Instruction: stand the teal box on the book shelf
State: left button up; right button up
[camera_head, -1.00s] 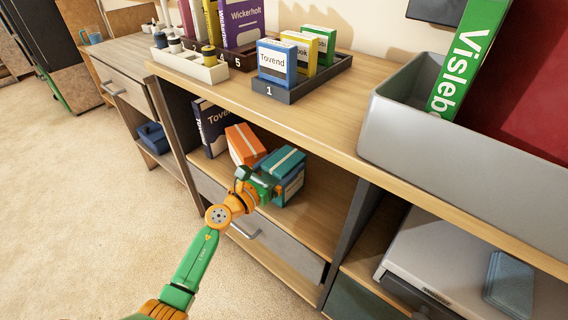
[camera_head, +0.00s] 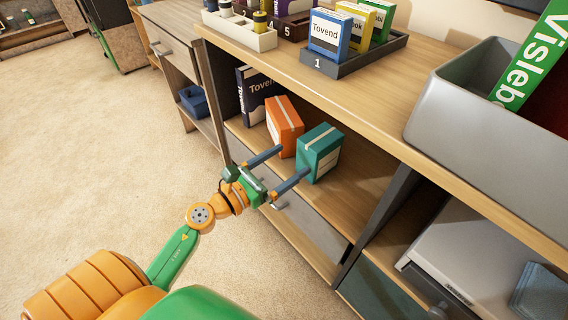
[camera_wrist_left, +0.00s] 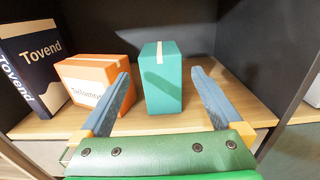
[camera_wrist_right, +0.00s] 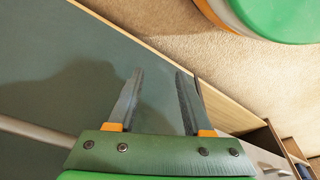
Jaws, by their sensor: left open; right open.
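The teal box (camera_head: 320,153), with a cream strip, stands upright on the shelf board (camera_head: 352,190) below the countertop. In the left wrist view the teal box (camera_wrist_left: 161,78) is straight ahead, between the lines of the fingers. My left gripper (camera_head: 294,161) is open in front of it, with the fingers spread and empty. The left wrist view also shows these fingers (camera_wrist_left: 161,82); whether a fingertip touches the box I cannot tell. My right gripper (camera_wrist_right: 158,75) is open and empty in front of a dark teal panel (camera_wrist_right: 60,70), outside the head view.
An orange box (camera_head: 284,125) stands just left of the teal box, and a dark Tovend book (camera_head: 257,95) is further left. A grey divider (camera_head: 378,215) bounds the shelf on the right. A grey bin (camera_head: 480,130) and a tray (camera_head: 375,58) of small boxes sit on the countertop above.

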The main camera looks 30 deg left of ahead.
pick_arm(q)
jog(key=s+a+f+n+y, duration=0.1)
jog(key=a+f+n+y, duration=0.3)
jog(key=n, duration=0.6)
jog(key=s+a+f+n+y, duration=0.1)
jog(key=a+n+y, duration=0.3)
jog(key=n, duration=0.7)
jog(key=s+d+f+n+g+y, duration=0.1)
jog(key=s+f+n+g+y, duration=0.1)
jog(key=s+f+n+g, duration=0.4)
jog(key=s+d+f+n+g+h, duration=0.4)
jog(key=s+d+f+n+g, duration=0.4)
jog(key=s+d+f+n, duration=0.3)
notch_tip(320, 180, down, 2)
jog(key=shift+s+d+f, duration=0.25)
jog(key=shift+s, duration=0.15)
jog(key=shift+f, duration=0.1)
